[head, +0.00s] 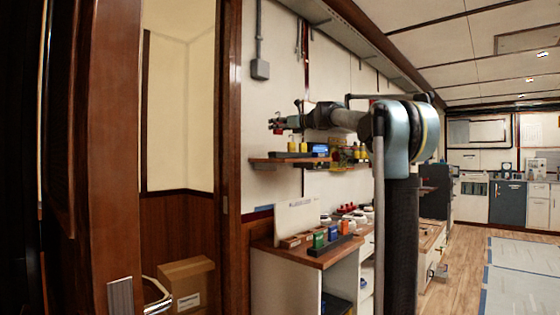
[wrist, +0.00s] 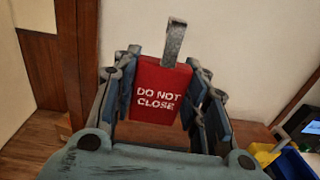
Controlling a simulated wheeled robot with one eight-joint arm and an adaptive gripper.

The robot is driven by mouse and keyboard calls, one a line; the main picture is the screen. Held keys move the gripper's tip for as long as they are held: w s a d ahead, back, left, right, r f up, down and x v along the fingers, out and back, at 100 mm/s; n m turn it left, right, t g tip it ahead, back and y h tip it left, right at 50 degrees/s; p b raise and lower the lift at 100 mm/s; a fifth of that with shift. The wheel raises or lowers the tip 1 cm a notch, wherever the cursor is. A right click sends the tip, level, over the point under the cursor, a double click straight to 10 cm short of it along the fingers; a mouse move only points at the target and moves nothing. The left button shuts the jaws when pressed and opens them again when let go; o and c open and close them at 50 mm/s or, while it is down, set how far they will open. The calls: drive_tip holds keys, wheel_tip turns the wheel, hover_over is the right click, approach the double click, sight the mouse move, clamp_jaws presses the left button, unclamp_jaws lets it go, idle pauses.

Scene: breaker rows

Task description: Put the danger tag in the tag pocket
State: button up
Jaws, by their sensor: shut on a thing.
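The danger tag (wrist: 160,105) is a red plate with white "DO NOT CLOSE" lettering and a grey metal strip standing up from its top edge. My gripper (wrist: 166,76) is shut on it, with a finger on each side of the tag. In the head view my gripper (head: 279,123) is at the end of the stretched arm, above the wall shelf, with a small red patch of the tag showing. I cannot make out the tag pocket in either view.
A wall shelf (head: 275,160) carries small yellow and dark items below my gripper. Under it a wooden-topped bench (head: 318,260) holds several coloured boxes. A wooden door frame (head: 228,150) and a cardboard box (head: 186,284) are at left. Open floor (head: 465,265) lies at right.

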wheel_tip(320, 180, down, 5)
drive_tip(key=shift+a+f, duration=0.15)
drive_tip(key=shift+w+f, duration=0.1)
drive_tip(key=shift+f, duration=2.15)
drive_tip(key=o, duration=1)
drive_tip(key=shift+o, duration=0.2)
drive_tip(key=v, duration=1.2)
